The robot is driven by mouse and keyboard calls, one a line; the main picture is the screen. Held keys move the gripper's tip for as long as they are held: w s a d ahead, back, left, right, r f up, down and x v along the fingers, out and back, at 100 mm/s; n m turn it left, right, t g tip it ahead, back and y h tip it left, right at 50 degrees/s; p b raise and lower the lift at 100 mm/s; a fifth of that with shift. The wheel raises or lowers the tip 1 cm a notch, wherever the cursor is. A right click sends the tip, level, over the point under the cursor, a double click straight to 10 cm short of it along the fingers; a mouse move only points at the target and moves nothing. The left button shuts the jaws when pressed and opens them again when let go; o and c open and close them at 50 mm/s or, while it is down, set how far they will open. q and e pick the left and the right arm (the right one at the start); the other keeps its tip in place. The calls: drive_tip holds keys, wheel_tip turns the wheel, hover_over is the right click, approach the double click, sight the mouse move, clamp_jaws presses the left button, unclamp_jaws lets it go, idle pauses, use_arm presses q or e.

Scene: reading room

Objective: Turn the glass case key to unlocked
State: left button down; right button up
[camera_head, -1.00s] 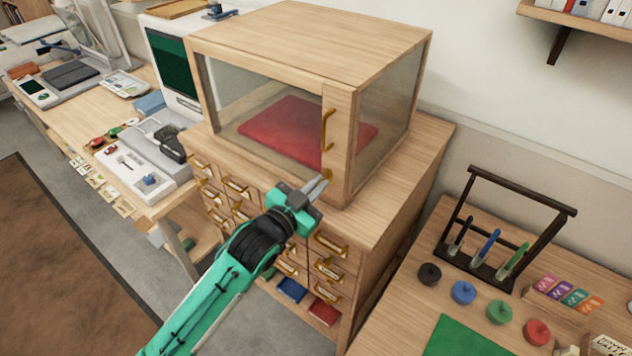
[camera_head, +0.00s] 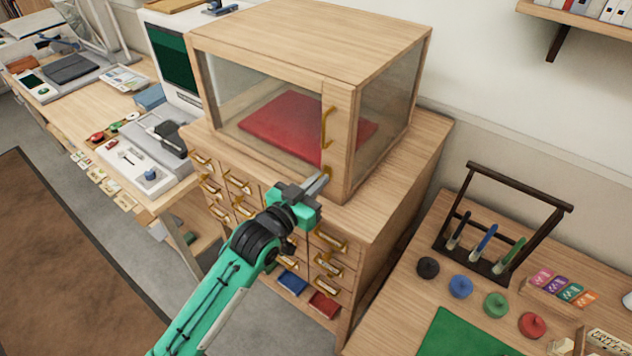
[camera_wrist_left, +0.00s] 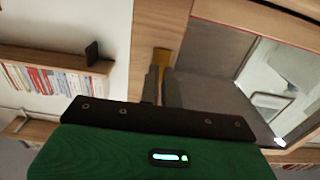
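The glass case (camera_head: 300,35) is a wooden box with glass panes, standing on a cabinet of small drawers. Its brass key (camera_head: 327,171) sits low on the wooden front post, below the brass handle (camera_head: 327,128). My left gripper (camera_head: 319,182) is at the key, its two grey fingers close together. In the left wrist view the brass key (camera_wrist_left: 161,56) shows at the fingertips, and the gripper (camera_wrist_left: 160,83) appears shut on it. The fingers hide part of the key, and its exact angle is hard to read. My right gripper is not in view.
A red cushion (camera_head: 290,122) lies inside the case. The drawer fronts (camera_head: 330,265) below have protruding brass pulls close to my left arm. A table at the right holds a pen rack (camera_head: 510,190) and several round coloured pieces. A desk with devices stands at the left.

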use_arm(q)
drive_tip(key=shift+r, duration=0.1)
drive_tip(key=c, duration=1.6)
unclamp_jaws()
drive_tip(key=shift+d, duration=0.1)
drive_tip(key=b+v, duration=0.5)
drive_tip(key=v, duration=0.8)
drive_tip(key=shift+s+a, duration=0.25)
drive_tip(key=shift+a, duration=0.05)
